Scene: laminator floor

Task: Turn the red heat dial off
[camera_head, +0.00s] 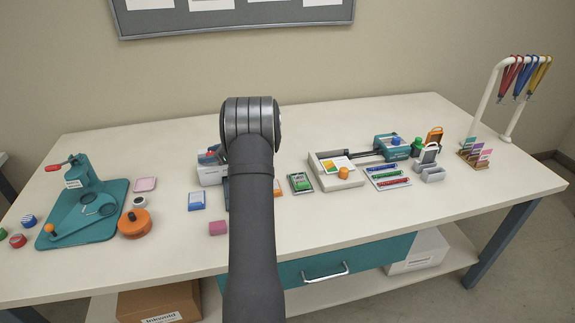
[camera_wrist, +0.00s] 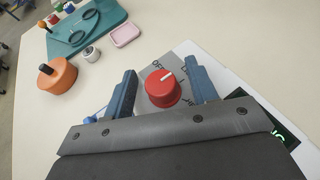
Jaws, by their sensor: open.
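The red heat dial (camera_wrist: 163,89) shows in the wrist view, a round red knob with a white pointer line on its top. It sits on a grey plate (camera_wrist: 185,56) with dark lettering, partly hidden by my fingers. My gripper (camera_wrist: 162,88) is open, with one blue finger on each side of the dial; I cannot tell whether either finger touches it.
A teal press (camera_head: 92,205) and an orange round piece with a knob (camera_head: 134,223) stand at the left. A paper trimmer (camera_head: 337,171) and marker pens (camera_head: 388,178) are to the right.

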